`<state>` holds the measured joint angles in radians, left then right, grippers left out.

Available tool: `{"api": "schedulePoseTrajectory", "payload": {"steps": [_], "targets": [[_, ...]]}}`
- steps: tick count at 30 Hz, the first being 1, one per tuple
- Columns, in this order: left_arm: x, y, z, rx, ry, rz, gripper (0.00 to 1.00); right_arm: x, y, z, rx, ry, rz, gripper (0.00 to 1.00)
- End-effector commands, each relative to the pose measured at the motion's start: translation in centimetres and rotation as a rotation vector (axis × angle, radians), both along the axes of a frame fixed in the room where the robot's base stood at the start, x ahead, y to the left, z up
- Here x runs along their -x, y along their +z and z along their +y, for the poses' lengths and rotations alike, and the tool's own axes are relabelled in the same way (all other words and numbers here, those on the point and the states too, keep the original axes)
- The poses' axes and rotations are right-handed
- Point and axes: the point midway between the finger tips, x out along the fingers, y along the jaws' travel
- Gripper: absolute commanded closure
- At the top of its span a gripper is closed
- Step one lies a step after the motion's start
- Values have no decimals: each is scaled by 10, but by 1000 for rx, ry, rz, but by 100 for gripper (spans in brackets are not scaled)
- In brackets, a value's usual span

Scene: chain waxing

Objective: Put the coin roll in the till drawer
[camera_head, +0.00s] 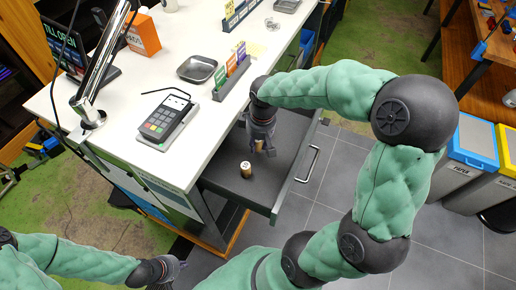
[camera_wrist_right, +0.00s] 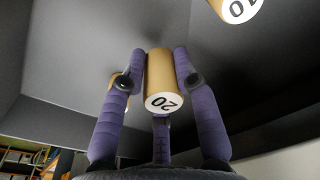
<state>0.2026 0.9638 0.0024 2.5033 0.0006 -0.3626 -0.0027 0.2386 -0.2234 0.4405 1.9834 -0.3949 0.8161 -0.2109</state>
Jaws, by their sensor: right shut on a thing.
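The till drawer (camera_head: 225,177) is pulled out from under the white counter, a dark grey tray with a handle on its front. My right gripper (camera_head: 264,148) reaches down into it. In the right wrist view my right gripper (camera_wrist_right: 165,65) is shut on a tan coin roll (camera_wrist_right: 160,78) with a white end marked 20. In the head view the held roll is mostly hidden by the fingers. Another coin roll (camera_head: 246,169) stands upright in the drawer. My left gripper (camera_head: 170,269) is low at the left, away from the drawer; its fingers are unclear.
In the right wrist view, another roll (camera_wrist_right: 237,10) is at the top right, and a tan piece shows behind the left finger. A card terminal (camera_head: 166,118), metal tray (camera_head: 197,68) and card holder (camera_head: 232,74) sit on the counter (camera_head: 150,72). Bins (camera_head: 472,147) stand right.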

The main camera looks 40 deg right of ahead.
Motion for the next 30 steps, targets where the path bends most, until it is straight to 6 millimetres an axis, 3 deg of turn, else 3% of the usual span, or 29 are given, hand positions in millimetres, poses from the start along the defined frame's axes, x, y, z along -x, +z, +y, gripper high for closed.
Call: {"api": "schedulePoseTrajectory", "payload": {"steps": [8,20,21,23,30], "targets": [[0,-12,0,0,0,0,100,-3,-36,-3,0,1,3,100],[0,-13,0,0,0,0,100,-4,-40,-3,0,0,1,100],[0,-13,0,0,0,0,100,-4,-40,-3,0,0,1,64],[0,-13,0,0,0,0,100,-3,-40,-3,-1,0,1,47],[0,-13,0,0,0,0,100,-3,-40,-3,-1,0,1,45]]}}
